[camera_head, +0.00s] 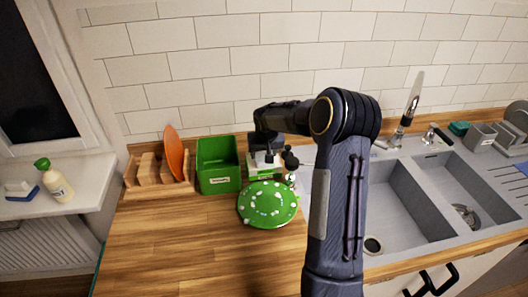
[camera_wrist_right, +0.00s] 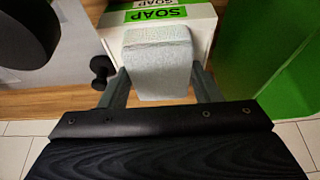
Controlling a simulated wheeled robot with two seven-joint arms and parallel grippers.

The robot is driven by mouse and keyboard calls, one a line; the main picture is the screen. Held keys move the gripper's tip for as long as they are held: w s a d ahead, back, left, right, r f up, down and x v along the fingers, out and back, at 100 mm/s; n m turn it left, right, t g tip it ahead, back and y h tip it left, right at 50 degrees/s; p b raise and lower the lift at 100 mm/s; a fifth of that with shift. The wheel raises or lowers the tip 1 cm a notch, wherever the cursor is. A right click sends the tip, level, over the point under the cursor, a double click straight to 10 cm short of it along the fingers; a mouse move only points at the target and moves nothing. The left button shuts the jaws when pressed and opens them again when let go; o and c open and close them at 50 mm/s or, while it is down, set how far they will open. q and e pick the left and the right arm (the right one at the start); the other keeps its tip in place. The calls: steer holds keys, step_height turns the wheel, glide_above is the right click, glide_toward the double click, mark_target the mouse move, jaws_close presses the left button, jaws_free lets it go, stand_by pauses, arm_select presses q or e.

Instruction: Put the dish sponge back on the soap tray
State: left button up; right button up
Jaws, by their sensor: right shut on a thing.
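My right gripper (camera_wrist_right: 160,80) is shut on a pale grey dish sponge (camera_wrist_right: 158,50), with one finger on each side of it. The white soap tray with green SOAP labels (camera_wrist_right: 200,28) lies right beside and partly behind the sponge in the wrist view. I cannot tell whether they touch. In the head view the tray (camera_head: 262,172) stands at the back of the wooden counter, and my right gripper (camera_head: 265,155) is over it. The sponge is hard to make out there. My left gripper is not in view.
A green bin (camera_head: 218,180) stands just left of the tray. A green dotted plate (camera_head: 268,205) lies in front of it. A wooden rack (camera_head: 145,172) with an orange plate (camera_head: 174,150) is farther left. The sink (camera_head: 400,205) is to the right. The front-left counter is clear.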

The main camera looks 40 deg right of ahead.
steer(key=shift+f, duration=0.1)
steer(key=shift+f, duration=0.15)
steer(key=o, duration=1)
